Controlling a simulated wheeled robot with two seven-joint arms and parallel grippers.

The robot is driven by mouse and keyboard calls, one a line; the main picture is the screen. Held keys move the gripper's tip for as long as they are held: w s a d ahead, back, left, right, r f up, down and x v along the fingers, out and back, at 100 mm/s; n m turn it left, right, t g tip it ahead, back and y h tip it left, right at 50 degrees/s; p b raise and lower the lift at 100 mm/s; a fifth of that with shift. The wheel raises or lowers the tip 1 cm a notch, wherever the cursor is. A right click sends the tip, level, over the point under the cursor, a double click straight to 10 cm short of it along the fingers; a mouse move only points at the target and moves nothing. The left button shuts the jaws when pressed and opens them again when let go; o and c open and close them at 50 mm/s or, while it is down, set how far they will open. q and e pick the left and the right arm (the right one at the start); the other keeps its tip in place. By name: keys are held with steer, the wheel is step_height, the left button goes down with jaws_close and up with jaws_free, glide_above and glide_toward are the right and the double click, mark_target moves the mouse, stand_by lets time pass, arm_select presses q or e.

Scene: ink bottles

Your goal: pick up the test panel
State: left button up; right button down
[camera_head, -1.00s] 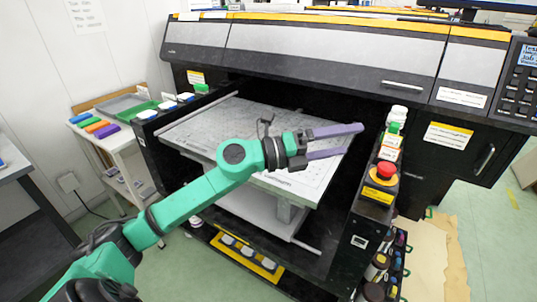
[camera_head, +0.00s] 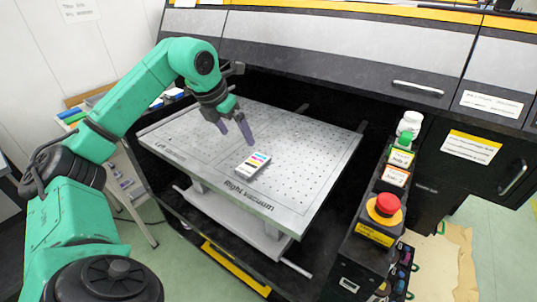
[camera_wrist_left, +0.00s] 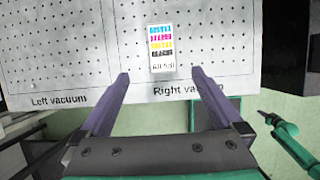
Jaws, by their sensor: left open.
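The test panel (camera_head: 253,165) is a small white block with coloured stripes, lying flat on the perforated vacuum table (camera_head: 300,150) near the "Right vacuum" label. In the left wrist view the panel (camera_wrist_left: 162,47) shows cyan, magenta, yellow and black bands and sits beyond the fingertips, roughly between them. My left gripper (camera_head: 235,137) is open and empty, its purple fingers pointing down above the table, just behind and left of the panel. In the wrist view its fingers (camera_wrist_left: 160,75) are spread wide. My right gripper is not seen in the head view.
The printer's dark housing and cover (camera_head: 340,45) rise behind the table. A side table with coloured items (camera_head: 72,117) is at left. The table around the panel is clear.

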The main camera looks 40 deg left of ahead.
arm_select(q)
steer(key=f, duration=0.2)
glide_toward(253, 163)
steer(key=shift+s+a+f, duration=0.2)
steer(key=shift+f, duration=0.5)
steer(key=x, duration=0.2)
steer(key=p+x, duration=0.1)
steer(key=x, duration=0.3)
steer(key=shift+w+d+f+p, duration=0.1)
steer(key=shift+w+d+p, duration=0.2)
steer(key=shift+w+p, duration=0.1)
steer(key=shift+f, duration=0.15)
steer(key=c, duration=1.4)
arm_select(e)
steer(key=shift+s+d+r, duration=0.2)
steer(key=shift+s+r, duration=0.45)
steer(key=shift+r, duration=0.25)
